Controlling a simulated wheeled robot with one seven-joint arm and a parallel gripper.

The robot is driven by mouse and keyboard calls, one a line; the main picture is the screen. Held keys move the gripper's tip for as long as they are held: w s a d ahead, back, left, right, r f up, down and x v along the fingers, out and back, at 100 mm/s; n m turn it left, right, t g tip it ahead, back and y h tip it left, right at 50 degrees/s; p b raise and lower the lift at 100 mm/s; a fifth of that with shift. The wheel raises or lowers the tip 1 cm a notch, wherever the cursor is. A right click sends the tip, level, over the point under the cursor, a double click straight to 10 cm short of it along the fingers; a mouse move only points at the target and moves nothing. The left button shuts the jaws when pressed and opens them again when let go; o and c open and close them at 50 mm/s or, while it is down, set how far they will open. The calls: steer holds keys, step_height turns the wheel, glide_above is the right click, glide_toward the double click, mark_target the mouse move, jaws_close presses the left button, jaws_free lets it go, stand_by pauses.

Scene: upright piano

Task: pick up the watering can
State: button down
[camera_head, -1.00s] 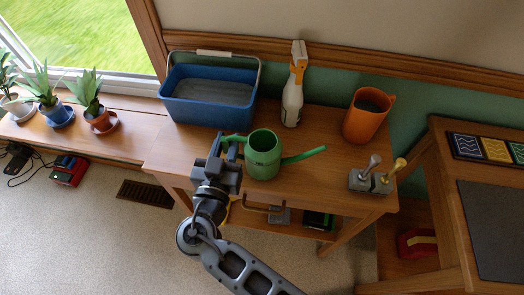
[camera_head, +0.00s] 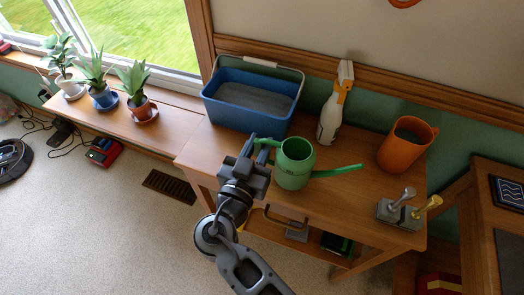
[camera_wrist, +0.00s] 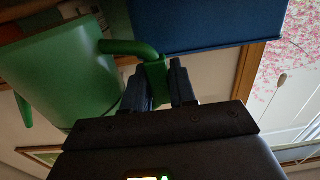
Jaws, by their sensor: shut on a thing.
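The green watering can (camera_head: 294,168) stands upright at the front of the wooden table, its spout pointing right. In the wrist view its green body (camera_wrist: 65,70) fills the left side, and its handle (camera_wrist: 132,47) runs to the right into my jaws. My gripper (camera_head: 258,146) is at the left side of the can, shut on the handle; in the wrist view the jaws (camera_wrist: 160,84) lie on both sides of it. I cannot tell whether the can's base, partly hidden at the table edge, touches the table.
A blue tub (camera_head: 240,108) stands behind the can. A white and orange spray bottle (camera_head: 330,118), an orange pitcher (camera_head: 404,148) and a stand with metal tools (camera_head: 400,212) are to the right. Potted plants (camera_head: 138,90) line the sill at left.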

step_height(320, 180, up, 2)
steer(key=shift+r, duration=0.15)
step_height(320, 180, up, 7)
glide_above(298, 164)
steer(key=v, duration=0.4)
steer(key=shift+d+b, duration=0.1)
steer(key=shift+b, duration=0.3)
steer(key=c, duration=1.4)
jaws_free()
steer(key=shift+f, duration=0.2)
jaws_close()
